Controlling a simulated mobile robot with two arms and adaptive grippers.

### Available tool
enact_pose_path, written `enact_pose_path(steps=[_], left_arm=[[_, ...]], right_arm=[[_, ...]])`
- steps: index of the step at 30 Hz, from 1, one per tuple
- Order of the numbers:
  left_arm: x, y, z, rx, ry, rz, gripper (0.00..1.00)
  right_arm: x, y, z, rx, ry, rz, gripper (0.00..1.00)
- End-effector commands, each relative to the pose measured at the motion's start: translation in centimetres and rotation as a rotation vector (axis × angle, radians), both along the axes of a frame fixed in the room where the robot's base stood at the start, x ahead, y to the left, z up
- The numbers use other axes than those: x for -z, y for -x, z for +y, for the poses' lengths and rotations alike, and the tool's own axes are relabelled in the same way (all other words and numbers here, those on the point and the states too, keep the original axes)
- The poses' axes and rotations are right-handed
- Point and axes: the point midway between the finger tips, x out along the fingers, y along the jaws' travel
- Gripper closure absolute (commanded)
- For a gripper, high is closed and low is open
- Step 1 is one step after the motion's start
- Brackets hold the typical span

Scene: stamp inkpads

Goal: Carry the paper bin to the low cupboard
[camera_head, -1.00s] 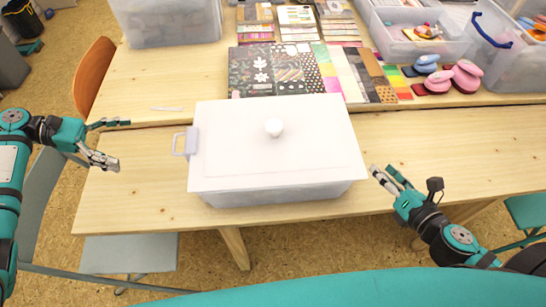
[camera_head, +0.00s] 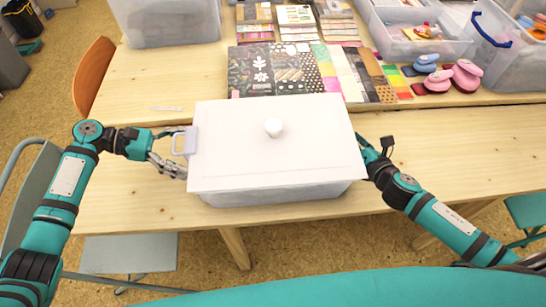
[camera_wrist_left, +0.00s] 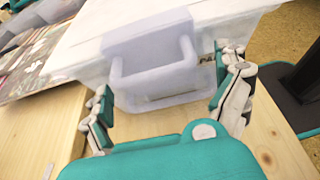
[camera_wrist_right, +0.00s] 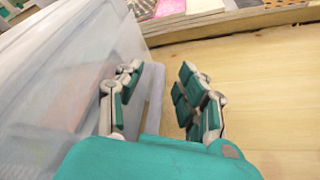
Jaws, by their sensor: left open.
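The paper bin (camera_head: 275,188) is a translucent box with a white lid and a round white knob, standing at the front of the wooden table. Part of a dark label, "PA", shows on it in the left wrist view. My left gripper (camera_head: 177,153) is open at the bin's left handle (camera_wrist_left: 155,68), with a finger on each side of the handle. My right gripper (camera_wrist_right: 158,75) is open close to the bin's right wall. A pale handle edge (camera_wrist_right: 153,100) shows between its fingers. I cannot make out a low cupboard.
Patterned papers (camera_head: 275,70) lie behind the bin. Paper punches (camera_head: 452,78) and clear craft boxes (camera_head: 425,45) stand at the back right; another clear box (camera_head: 165,22) stands at the back left. The table (camera_head: 460,150) is clear right of the bin. Chairs (camera_head: 95,75) flank it.

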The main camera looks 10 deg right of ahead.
Motion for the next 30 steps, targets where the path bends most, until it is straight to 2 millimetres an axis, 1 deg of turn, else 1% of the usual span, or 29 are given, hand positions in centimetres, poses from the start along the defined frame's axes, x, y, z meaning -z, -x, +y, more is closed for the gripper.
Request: enact_pose_path(steps=[9, 10, 18, 28, 29, 30], left_arm=[[0.11, 0.03, -0.19, 0.0, -0.001, 0.0, 0.0], [0.12, 0.03, -0.19, 0.0, -0.001, 0.0, 0.03], [0.11, 0.02, -0.16, 0.0, -0.001, 0.0, 0.38], [0.11, 0.0, -0.13, -0.001, -0.001, 0.0, 0.81], [0.11, -0.01, -0.13, -0.001, -0.001, 0.0, 0.85], [0.1, -0.01, -0.12, -0.001, -0.001, 0.0, 0.85]], right_arm=[[0.09, -0.19, 0.05, 0.0, -0.001, 0.001, 0.62], [0.09, -0.19, 0.05, 0.0, -0.001, 0.0, 0.64], [0.08, -0.17, 0.04, 0.0, -0.001, 0.0, 1.0], [0.09, -0.16, 0.01, 0.001, -0.001, 0.001, 1.0], [0.09, -0.16, 0.01, 0.001, -0.001, 0.001, 1.0], [0.1, -0.16, 0.01, 0.001, -0.001, 0.001, 1.0]])
